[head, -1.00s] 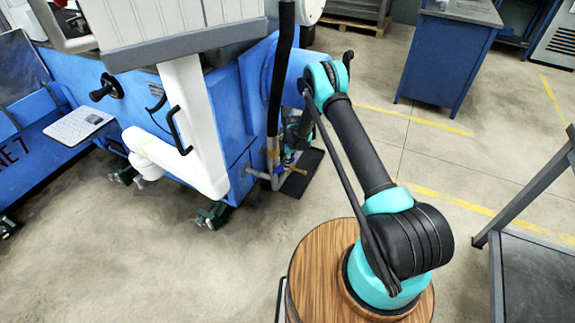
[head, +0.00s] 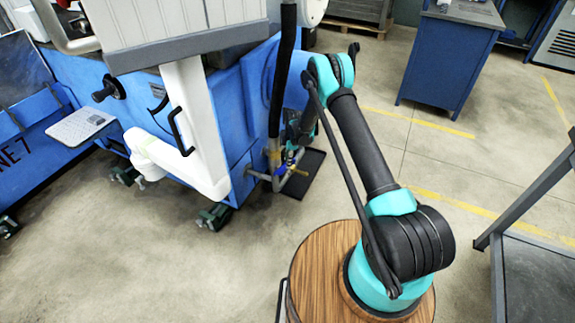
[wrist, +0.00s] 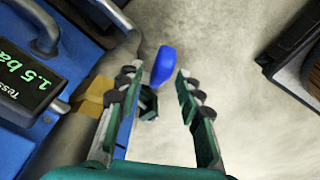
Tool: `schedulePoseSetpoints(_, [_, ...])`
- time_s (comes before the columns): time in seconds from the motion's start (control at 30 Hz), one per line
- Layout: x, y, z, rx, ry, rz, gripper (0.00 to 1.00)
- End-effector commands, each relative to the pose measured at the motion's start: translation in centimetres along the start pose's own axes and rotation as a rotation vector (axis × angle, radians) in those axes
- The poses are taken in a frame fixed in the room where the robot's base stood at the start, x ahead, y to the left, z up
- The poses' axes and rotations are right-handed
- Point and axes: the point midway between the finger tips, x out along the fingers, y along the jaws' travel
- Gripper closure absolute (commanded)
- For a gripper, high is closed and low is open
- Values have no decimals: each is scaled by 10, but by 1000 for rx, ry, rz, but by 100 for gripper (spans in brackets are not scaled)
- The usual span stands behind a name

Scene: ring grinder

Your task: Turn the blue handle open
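The blue handle (wrist: 163,66) shows in the wrist view just ahead of and between my fingertips. My gripper (wrist: 156,77) is open, with a finger on either side and clear space around the handle's visible end. I cannot tell whether a finger touches it. The handle's lower part and its joint are partly hidden by the left finger and dark gripper parts. In the head view a small blue piece (head: 298,157), likely the handle, sits by the brass-coloured valve and pipe at the machine's corner.
The blue machine (head: 238,130) and a hanging black hose (head: 283,75) stand beside my arm. A dark mat (head: 303,178) lies below; open floor is to the right.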

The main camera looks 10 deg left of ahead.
Motion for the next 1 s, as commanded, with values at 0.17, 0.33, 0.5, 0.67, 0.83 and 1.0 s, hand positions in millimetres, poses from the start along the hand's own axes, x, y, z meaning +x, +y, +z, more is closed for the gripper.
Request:
schedulePoseSetpoints(0.17, [-37, 0, 0, 1, 0, 0, 64])
schedulePoseSetpoints(0.33, [-66, 0, 0, 1, 0, 0, 64])
schedulePoseSetpoints(0.5, [-82, 0, 0, 0, 0, 0, 64])
schedulePoseSetpoints(0.67, [-88, 0, 0, 0, 0, 0, 64])
schedulePoseSetpoints(0.83, [-88, 0, 0, 0, 0, 0, 64])
schedulePoseSetpoints(1.0, [-93, 0, 7, 4, 23, -3, 64])
